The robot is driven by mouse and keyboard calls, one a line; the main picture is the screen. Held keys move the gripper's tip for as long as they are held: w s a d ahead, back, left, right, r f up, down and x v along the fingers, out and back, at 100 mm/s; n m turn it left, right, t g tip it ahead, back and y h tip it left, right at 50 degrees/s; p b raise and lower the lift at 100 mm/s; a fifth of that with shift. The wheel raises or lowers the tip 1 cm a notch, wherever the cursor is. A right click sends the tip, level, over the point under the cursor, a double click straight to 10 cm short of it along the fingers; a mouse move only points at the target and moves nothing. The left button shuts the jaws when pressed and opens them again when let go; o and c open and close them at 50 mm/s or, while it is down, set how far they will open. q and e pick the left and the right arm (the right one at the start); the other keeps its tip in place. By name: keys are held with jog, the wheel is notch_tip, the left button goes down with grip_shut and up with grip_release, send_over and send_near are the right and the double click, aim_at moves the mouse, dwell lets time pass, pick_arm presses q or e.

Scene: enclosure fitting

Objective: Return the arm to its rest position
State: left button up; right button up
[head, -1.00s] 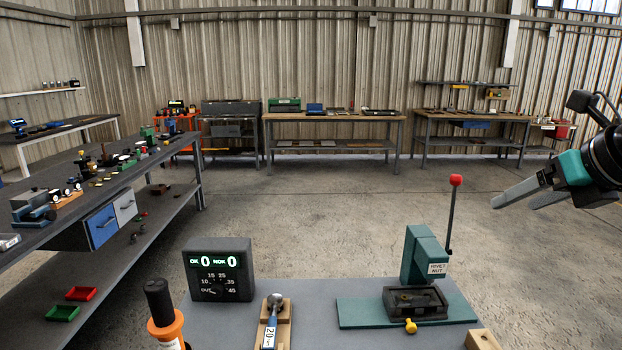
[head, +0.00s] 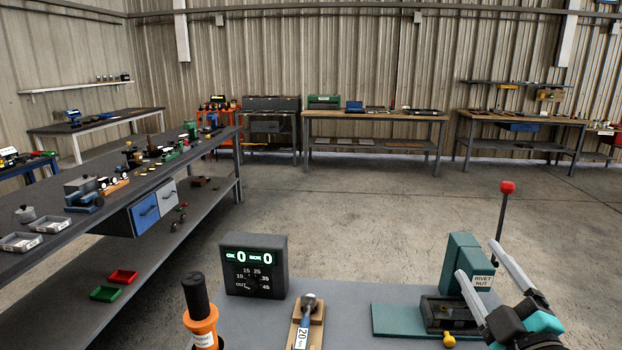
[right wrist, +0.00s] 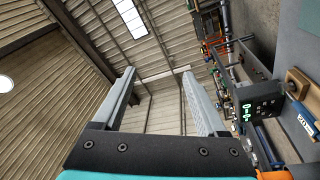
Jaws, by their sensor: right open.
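My right gripper (head: 484,268) is in the lower right of the head view, in front of the teal rivet nut press (head: 462,258) and hiding part of it. Its two grey fingers point up and to the left, spread apart, with nothing between them. In the right wrist view the same open fingers (right wrist: 162,100) point up toward the wall and roof. My left gripper is not in view.
A bench carries a display box (head: 253,265), an orange-collared tool (head: 200,318) and a blue-handled tool (head: 304,325) on a wooden block. The press's red-knobbed lever (head: 507,188) stands upright near my right gripper. A long workbench (head: 225,140) with parts stands left; the floor (head: 350,200) between is clear.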

jog(key=s+f+m+g+h, duration=0.2)
jog(key=s+f+m+g, duration=0.3)
jog(key=f, duration=0.5)
jog(key=s+f+m+g+h, duration=0.2)
jog(key=s+f+m+g, duration=0.25)
jog(key=f, duration=0.45)
jog(key=s+a+f+g+y, duration=0.2)
jog(key=s+a+f+g, duration=0.1)
jog(key=s+a+f, duration=0.3)
jog(key=s+a+f+g+y, duration=0.2)
jog(key=s+a+f+g, duration=0.15)
jog(key=s, duration=0.45)
jog(key=s+f+g+b, duration=0.1)
jog(key=s+f+g, duration=0.15)
jog(key=f, duration=2.15)
jog(key=s+d+f+b, duration=0.1)
jog(key=s+d+f, duration=0.1)
jog(key=s+f, duration=1.1)
jog(key=shift+s+d, duration=0.25)
jog(key=shift+s, duration=0.9)
